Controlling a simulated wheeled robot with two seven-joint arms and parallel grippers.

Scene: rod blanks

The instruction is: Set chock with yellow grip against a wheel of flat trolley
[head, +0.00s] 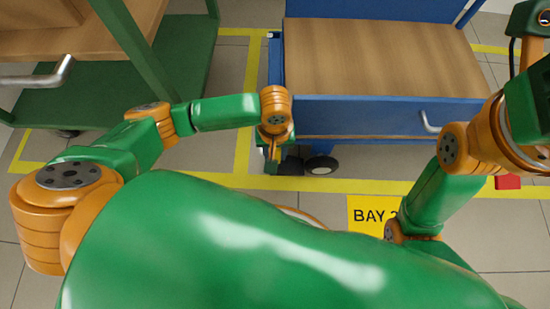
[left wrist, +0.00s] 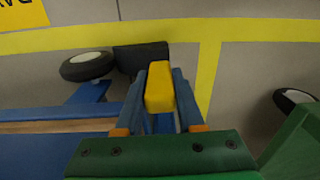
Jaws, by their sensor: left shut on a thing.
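The blue trolley (head: 375,112) with a wooden deck stands at the centre back of the head view. One of its wheels (head: 321,165), black with a pale hub, shows at its near left corner, and also in the left wrist view (left wrist: 88,66). My left gripper (head: 272,158) is low beside that corner. In the left wrist view its fingers (left wrist: 162,85) are shut on the yellow grip (left wrist: 159,90) of a black chock (left wrist: 138,58). The chock body is at floor level right beside the wheel; whether they touch I cannot tell. My right gripper is out of view.
A green trolley (head: 120,75) with wooden boards stands at the left; a wheel (left wrist: 292,99) shows at the right of the left wrist view. Yellow lines (head: 245,110) and a yellow BAY sign (head: 366,214) mark the tiled floor. A red object (head: 507,182) lies at the right.

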